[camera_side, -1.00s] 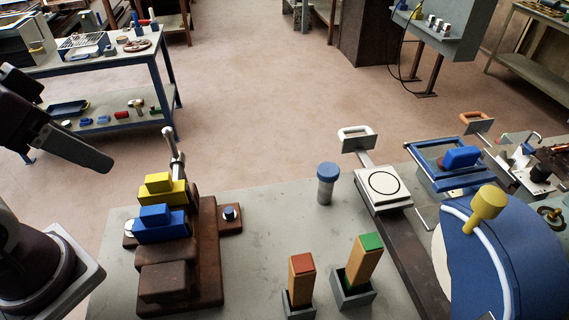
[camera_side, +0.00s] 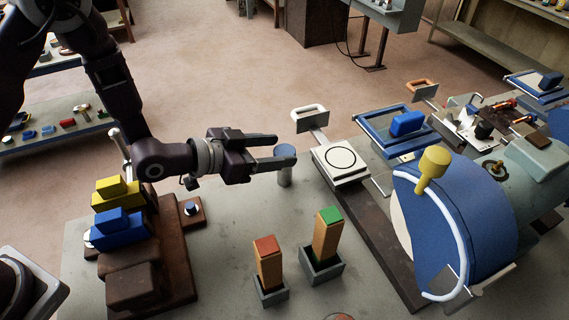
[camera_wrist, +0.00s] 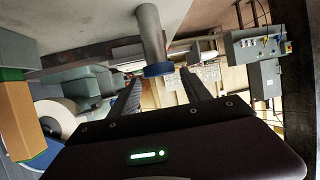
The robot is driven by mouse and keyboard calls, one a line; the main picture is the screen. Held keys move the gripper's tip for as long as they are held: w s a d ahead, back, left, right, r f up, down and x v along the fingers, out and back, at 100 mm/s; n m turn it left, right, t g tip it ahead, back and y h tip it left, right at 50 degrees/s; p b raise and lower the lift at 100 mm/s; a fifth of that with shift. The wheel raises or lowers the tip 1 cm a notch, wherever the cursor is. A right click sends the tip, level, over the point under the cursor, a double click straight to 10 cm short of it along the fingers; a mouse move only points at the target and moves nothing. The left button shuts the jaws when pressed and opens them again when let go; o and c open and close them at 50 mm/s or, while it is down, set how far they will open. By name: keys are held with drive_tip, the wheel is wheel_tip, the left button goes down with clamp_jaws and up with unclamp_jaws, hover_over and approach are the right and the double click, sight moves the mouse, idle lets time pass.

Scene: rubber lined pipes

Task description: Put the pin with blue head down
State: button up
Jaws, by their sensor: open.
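The pin with the blue head (camera_side: 284,152) stands upright on the grey table, its grey shaft below the head. My gripper (camera_side: 279,150) is level and open, reaching in from the left. Its fingertips are close to the blue head, one on each side of it in the picture. In the wrist view the pin (camera_wrist: 151,38) appears upside down. Its blue head lies between or just beyond the tips of my gripper (camera_wrist: 161,75). I see no clear contact. The lower finger hides part of the pin in the side view.
A white plate with a black ring (camera_side: 341,163) is right of the pin. Blocks with red (camera_side: 266,262) and green (camera_side: 327,235) tops stand in front. Yellow (camera_side: 117,193) and blue (camera_side: 119,229) blocks sit on a brown base at left. A blue-sided machine (camera_side: 450,225) stands at right.

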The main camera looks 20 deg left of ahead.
wheel_tip(320, 180, down, 5)
drive_tip(key=shift+r, duration=0.2)
drive_tip(key=shift+x, duration=1.25)
drive_tip(key=shift+w+f, duration=0.25)
clamp_jaws()
drive_tip(key=shift+r, duration=0.1)
